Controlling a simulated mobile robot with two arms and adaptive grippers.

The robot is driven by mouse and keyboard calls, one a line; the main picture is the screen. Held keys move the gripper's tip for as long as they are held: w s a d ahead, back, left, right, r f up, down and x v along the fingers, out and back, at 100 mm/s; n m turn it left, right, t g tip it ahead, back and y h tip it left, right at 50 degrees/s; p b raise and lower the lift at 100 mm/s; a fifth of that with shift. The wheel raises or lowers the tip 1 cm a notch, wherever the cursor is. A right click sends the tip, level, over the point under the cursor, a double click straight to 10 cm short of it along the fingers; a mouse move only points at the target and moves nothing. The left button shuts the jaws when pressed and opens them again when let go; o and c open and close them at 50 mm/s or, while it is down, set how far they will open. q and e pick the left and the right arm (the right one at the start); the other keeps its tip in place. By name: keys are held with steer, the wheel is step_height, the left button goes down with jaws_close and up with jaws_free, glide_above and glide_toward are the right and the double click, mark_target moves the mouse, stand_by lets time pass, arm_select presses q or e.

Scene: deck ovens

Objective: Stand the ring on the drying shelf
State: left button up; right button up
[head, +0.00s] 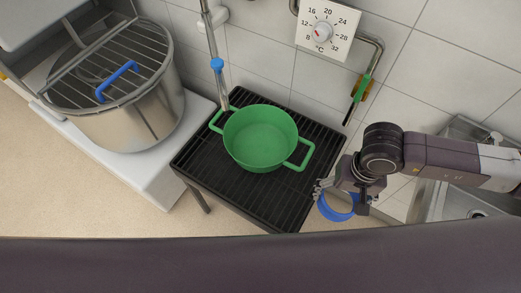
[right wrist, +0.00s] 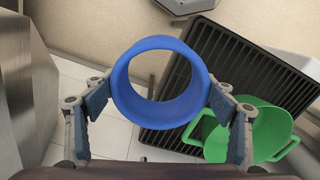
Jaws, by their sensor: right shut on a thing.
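My right gripper (head: 340,195) is shut on a blue ring (head: 336,208), just off the right edge of the black drying shelf (head: 203,173). In the right wrist view the ring (right wrist: 120,89) is between the two fingers (right wrist: 159,98), its round opening facing the camera. The slatted shelf (right wrist: 223,50) lies behind and to the right of the ring there. A green pot (head: 262,138) with two handles stands on the shelf. My left gripper does not show in either view.
A large steel pot with a barred lid and blue handle (head: 117,81) stands on a white surface at left. A dial (head: 322,30) and a green-handled tool (head: 362,88) are at the wall. A steel sink (head: 470,204) is at right. Bare slats surround the green pot.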

steer(key=s+d+f+m+b, duration=0.2)
steer(key=s+d+f+b, duration=0.15)
steer(key=f, duration=0.35)
steer(key=s+d+f+m+b, duration=0.25)
steer(key=s+f, duration=0.25)
steer(key=f, duration=0.3)
glide_above(260, 195)
steer(key=s+d, duration=0.2)
steer(key=d, duration=0.2)
steer(key=shift+a+r+n+p, duration=0.1)
steer(key=shift+a+n+p, duration=0.1)
steer(key=shift+n+p, duration=0.15)
steer(key=w+a, duration=0.1)
steer(key=a, duration=0.1)
steer(key=w+a+b, duration=0.1)
steer(key=shift+w+a, duration=0.15)
steer(key=shift+a, duration=0.25)
steer(key=shift+f, duration=0.25)
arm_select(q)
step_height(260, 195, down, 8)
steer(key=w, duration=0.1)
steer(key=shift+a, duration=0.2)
arm_select(e)
steer(key=shift+d, duration=0.15)
steer(key=shift+f, duration=0.1)
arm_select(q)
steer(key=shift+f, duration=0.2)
arm_select(e)
steer(key=o, duration=1.2)
